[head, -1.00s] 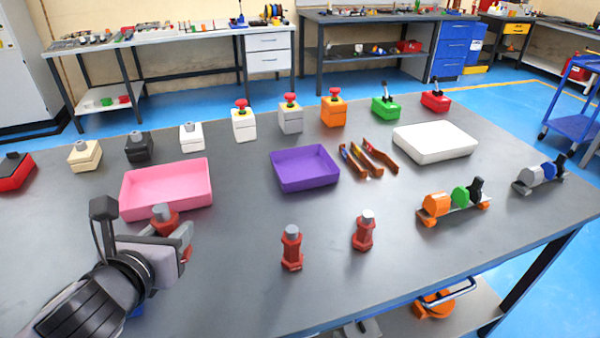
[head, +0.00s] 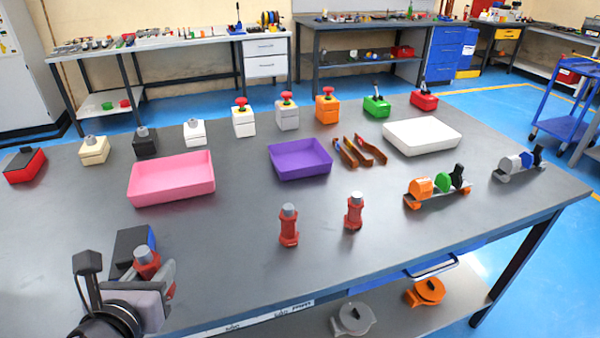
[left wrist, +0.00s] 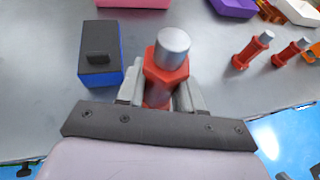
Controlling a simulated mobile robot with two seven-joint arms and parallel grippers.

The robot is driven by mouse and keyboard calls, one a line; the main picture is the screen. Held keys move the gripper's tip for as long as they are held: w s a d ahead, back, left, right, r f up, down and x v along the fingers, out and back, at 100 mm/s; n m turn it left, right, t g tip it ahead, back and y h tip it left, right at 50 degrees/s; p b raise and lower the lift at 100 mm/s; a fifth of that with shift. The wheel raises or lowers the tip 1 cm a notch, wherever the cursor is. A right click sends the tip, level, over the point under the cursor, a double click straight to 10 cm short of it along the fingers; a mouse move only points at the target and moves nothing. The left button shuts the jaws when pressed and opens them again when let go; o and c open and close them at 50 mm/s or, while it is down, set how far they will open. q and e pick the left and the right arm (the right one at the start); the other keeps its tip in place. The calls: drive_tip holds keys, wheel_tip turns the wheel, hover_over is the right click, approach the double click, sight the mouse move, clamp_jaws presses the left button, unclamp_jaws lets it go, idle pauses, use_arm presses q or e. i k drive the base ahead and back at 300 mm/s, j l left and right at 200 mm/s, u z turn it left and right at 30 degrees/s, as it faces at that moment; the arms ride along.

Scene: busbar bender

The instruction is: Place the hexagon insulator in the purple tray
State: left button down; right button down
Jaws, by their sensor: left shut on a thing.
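My left gripper (head: 152,276) is shut on a red hexagon insulator (head: 147,262) with a grey cylindrical top, near the table's front left edge. In the left wrist view the insulator (left wrist: 168,68) stands between the two fingers (left wrist: 160,97), its top toward the camera; its lower end is hidden. The purple tray (head: 300,172) is empty and lies farther back, right of the gripper. Two similar red insulators stand upright on the table, one at centre (head: 289,226) and one to its right (head: 354,211). My right gripper is not in view.
A blue box with a black top (head: 128,244) is just behind the gripper. An empty pink tray (head: 172,195) lies between the gripper and the back row of switches and buttons. Copper-coloured bent bars (head: 362,152) and a white tray (head: 422,148) are right of the purple tray.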

sight(299, 158)
drive_tip(key=k+z, duration=0.5)
drive_tip(key=i+z, duration=0.15)
drive_tip(key=z, duration=0.85)
drive_tip(key=j, duration=0.35)
drive_tip(key=i+j, duration=0.15)
drive_tip(key=j, duration=0.2)
drive_tip(key=i+j, duration=0.25)
drive_tip(key=l+z, duration=0.05)
